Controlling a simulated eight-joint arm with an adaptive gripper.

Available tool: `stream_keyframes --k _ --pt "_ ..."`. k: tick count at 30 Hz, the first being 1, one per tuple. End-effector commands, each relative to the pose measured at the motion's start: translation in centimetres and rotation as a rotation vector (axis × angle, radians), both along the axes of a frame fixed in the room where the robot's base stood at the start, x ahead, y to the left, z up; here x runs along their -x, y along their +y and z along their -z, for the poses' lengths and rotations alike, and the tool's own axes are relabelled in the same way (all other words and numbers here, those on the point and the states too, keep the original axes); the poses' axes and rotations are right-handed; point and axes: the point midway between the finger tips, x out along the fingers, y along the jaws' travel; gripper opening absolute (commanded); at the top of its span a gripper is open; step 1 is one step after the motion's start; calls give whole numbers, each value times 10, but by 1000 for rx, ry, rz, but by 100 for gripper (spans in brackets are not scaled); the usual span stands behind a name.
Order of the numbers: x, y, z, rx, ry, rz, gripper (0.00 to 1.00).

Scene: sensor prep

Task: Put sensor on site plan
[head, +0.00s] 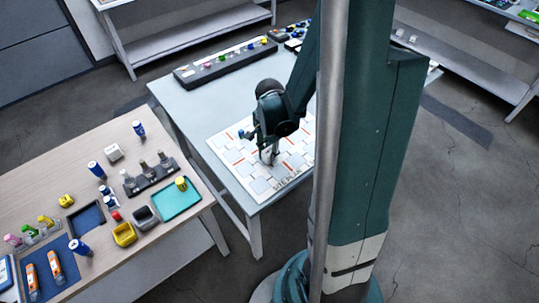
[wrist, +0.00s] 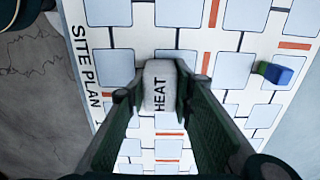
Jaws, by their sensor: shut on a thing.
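In the wrist view the sensor is between the two green fingers, over the site plan (wrist: 110,68). The site plan is a white sheet with grey-blue squares and orange bars; it also shows in the head view (head: 245,170) on the grey table. In the head view my gripper (head: 270,155) points down over the middle of the plan. I cannot tell whether the sensor touches the sheet. A small blue and green piece (wrist: 275,72) sits on the plan, right of the sensor.
A wooden table (head: 90,170) at left holds blue cylinders, yellow pieces, a teal tray (head: 180,202) and orange tubes. A dark rack (head: 225,64) with coloured pieces stands at the grey table's back. Grey table surface (head: 200,105) is bare between the rack and the plan.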

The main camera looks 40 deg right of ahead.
Motion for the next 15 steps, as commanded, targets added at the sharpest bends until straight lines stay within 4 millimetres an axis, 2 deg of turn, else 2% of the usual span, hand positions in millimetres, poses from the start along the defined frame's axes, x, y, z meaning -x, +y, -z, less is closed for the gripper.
stream_keyframes --k 13,14,15 --pt "0 0 4 0 0 0 11" --pt "0 0 3 0 0 0 28" --pt "0 0 3 0 0 0 33"
